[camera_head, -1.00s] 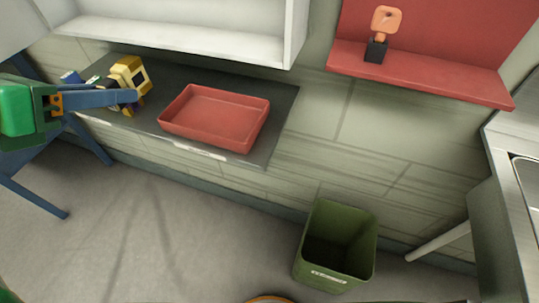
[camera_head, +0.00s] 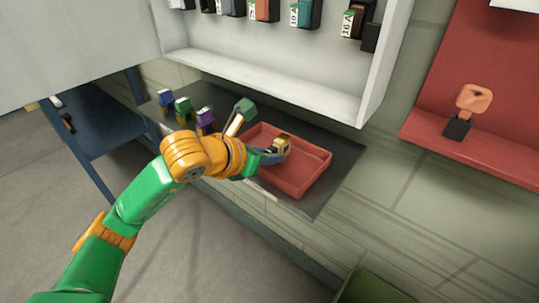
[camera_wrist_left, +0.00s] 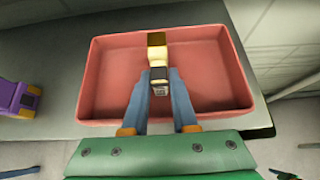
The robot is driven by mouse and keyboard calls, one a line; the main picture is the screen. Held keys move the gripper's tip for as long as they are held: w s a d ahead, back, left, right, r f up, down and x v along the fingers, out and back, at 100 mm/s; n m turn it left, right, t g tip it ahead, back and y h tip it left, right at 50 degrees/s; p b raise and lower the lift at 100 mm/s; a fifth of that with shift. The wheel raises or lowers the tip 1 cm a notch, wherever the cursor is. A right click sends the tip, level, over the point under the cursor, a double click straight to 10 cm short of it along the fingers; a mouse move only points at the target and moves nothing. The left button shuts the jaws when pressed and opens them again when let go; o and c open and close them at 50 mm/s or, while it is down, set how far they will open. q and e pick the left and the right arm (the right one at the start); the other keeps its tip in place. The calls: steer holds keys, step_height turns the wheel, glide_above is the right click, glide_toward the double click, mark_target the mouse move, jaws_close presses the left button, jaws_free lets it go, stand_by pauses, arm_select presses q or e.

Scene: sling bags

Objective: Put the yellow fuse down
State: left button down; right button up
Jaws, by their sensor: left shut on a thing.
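The yellow fuse (camera_head: 282,144) is in my left gripper (camera_head: 272,157), over the left part of the red tray (camera_head: 310,181). In the left wrist view the fuse (camera_wrist_left: 157,55) sits between the two blue fingers of the left gripper (camera_wrist_left: 160,82), with the tray (camera_wrist_left: 103,72) around and below it. The fingers are shut on it. I cannot tell whether the fuse touches the tray floor. The tray looks otherwise empty. My right gripper is not in view.
Blue (camera_head: 165,98), green (camera_head: 183,108) and purple (camera_head: 205,119) fuses stand on the dark shelf left of the tray. A white cabinet (camera_head: 270,70) with several fuses is above. A red panel with an orange key-like handle (camera_head: 473,99) is at right. A green bin (camera_head: 375,288) is below.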

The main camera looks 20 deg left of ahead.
arm_select(q)
steer(key=shift+f, duration=0.1)
steer(key=shift+f, duration=0.15)
steer(key=c, duration=0.7)
jaws_free()
steer(key=shift+r, duration=0.2)
steer(key=shift+s+a+r, duration=0.1)
steer(key=shift+s+r, duration=0.1)
steer(key=shift+s, duration=0.05)
steer(key=b+v, duration=0.1)
steer(key=v, duration=1)
steer(key=shift+s+r, duration=0.1)
steer(key=shift+s, duration=0.1)
